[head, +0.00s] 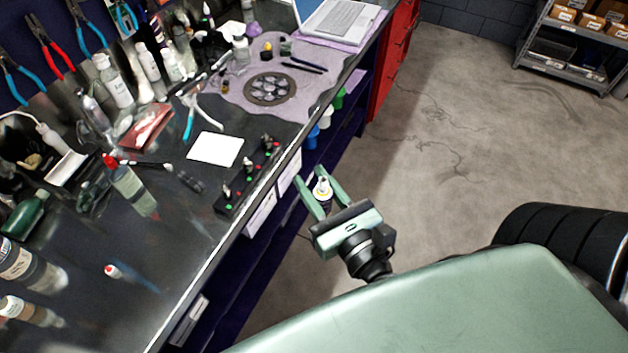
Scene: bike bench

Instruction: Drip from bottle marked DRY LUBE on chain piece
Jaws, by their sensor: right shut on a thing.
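My right gripper (316,182) is shut on a small bottle (322,189) with a white and yellow top. It holds the bottle off the front edge of the bench, over the floor. The bottle's lower part is hidden by the gripper and its label cannot be read. A short dark piece (190,181), possibly the chain piece, lies on the bench left of the black rack; it is too small to be sure. My left gripper is not in view.
A black rack (232,203) with small red- and green-marked items stands along the bench's front edge. A white pad (215,149) lies behind it. Several bottles and tools crowd the left and back of the bench (185,240). A laptop (340,18) stands at the far end.

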